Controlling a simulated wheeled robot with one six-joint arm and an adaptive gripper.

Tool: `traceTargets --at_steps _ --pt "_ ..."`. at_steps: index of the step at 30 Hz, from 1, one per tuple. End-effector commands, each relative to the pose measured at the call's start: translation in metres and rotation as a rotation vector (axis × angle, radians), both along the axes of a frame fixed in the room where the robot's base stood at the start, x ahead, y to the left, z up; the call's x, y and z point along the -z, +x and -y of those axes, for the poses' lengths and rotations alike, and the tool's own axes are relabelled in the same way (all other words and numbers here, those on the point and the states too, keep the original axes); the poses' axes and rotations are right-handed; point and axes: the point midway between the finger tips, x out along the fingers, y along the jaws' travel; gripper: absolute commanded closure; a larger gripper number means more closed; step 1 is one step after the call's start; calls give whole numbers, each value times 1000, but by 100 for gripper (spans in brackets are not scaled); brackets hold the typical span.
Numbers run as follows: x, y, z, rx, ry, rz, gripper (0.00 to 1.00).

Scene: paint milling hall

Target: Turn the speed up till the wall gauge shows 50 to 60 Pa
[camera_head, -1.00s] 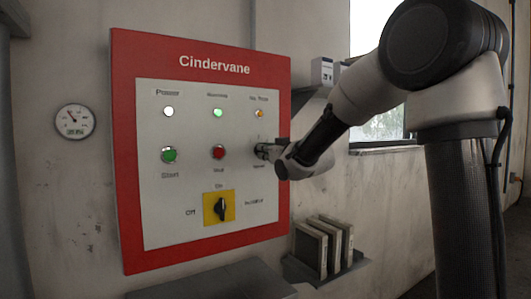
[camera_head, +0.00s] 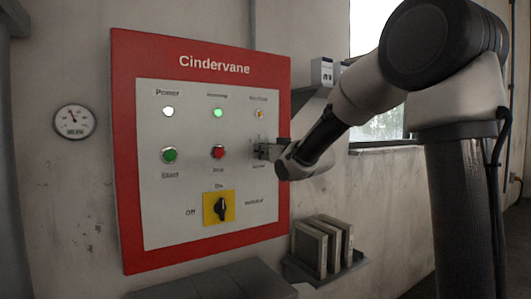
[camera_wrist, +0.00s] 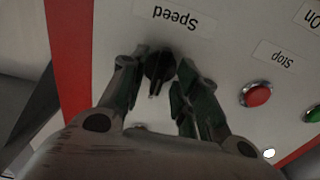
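The round speed knob (camera_wrist: 160,65) is black with a pointer bar, below the Speed label in the wrist view, where the panel appears upside down. My gripper (camera_wrist: 160,75) has one finger on each side of the knob. It looks open, with light panel showing between fingers and bar; contact with the knob's rim is hard to judge. The round wall gauge (camera_head: 74,122) hangs left of the panel. Its needle points up and slightly left; its numbers are too small to read.
The red-framed Cindervane panel (camera_head: 130,150) holds a green start button (camera_head: 169,155), a red stop button (camera_head: 218,152) close to my gripper, and a black rotary switch (camera_head: 221,208) on a yellow plate. Binders (camera_head: 320,245) stand on a shelf at lower right.

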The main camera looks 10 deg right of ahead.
Motion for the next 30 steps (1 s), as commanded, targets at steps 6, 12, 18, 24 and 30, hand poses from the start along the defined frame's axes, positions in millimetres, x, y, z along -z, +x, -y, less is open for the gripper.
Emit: traceTargets --at_steps 6,12,18,24,30 --pt "0 0 0 0 0 1 67" --pt "-1 -14 5 0 0 2 67" --pt "-1 -56 19 2 0 2 67" --pt "-1 -94 31 1 0 3 67" --pt "0 -112 37 0 0 1 67"
